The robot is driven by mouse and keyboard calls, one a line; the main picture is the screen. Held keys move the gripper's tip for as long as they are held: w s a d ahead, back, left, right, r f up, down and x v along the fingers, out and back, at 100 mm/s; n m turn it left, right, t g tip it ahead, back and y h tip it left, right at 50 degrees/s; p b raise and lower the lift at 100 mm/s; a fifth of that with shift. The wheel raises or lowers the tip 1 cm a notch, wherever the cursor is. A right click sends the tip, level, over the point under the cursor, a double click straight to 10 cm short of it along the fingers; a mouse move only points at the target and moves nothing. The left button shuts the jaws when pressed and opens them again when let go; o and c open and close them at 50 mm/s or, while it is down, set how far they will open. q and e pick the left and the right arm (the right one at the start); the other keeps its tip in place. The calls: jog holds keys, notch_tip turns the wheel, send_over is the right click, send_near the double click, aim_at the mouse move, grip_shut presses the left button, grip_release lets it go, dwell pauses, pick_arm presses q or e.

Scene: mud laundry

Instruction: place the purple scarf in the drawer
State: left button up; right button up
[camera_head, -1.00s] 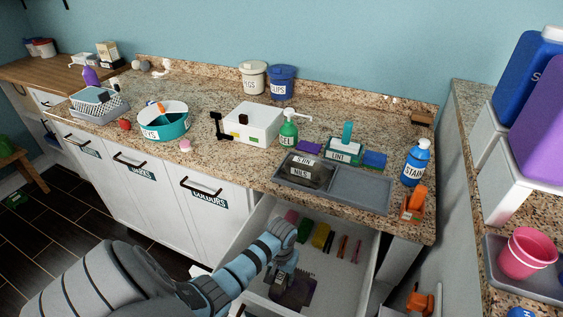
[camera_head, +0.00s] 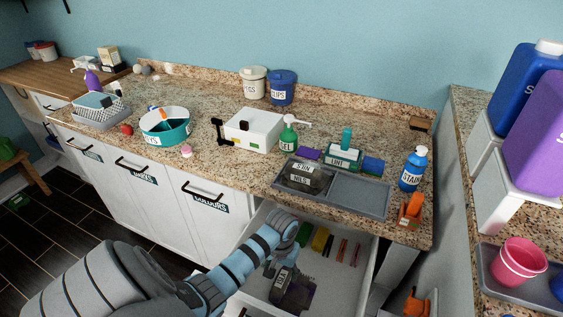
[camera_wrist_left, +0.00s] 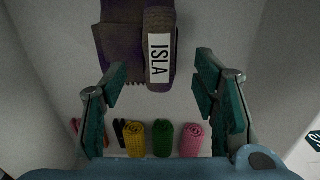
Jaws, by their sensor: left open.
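The open drawer (camera_head: 338,285) is pulled out below the counter. In it lies a dark purple-brown folded cloth, likely the purple scarf (camera_head: 300,296), with a rolled grey-brown part labelled ISLA. In the left wrist view, the cloth (camera_wrist_left: 115,45) lies flat on the drawer floor with the ISLA roll (camera_wrist_left: 158,75) on its right side. My left gripper (camera_head: 273,264) is over the drawer; in the left wrist view its fingers (camera_wrist_left: 163,75) are spread apart, with nothing between them. The head view partly hides the cloth behind my arm. My right gripper is not in view.
Yellow (camera_wrist_left: 135,138), green (camera_wrist_left: 163,138) and pink (camera_wrist_left: 192,138) rolls lie in the drawer near dark and red slim items. On the counter stand a grey tray (camera_head: 360,195), a blue bottle (camera_head: 414,168) and an orange item (camera_head: 411,208). A small purple cloth (camera_head: 308,153) lies behind the tray.

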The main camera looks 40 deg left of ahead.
pick_arm(q)
notch_tip(320, 180, up, 7)
jog(key=p, duration=0.1)
jog(key=shift+f, duration=0.2)
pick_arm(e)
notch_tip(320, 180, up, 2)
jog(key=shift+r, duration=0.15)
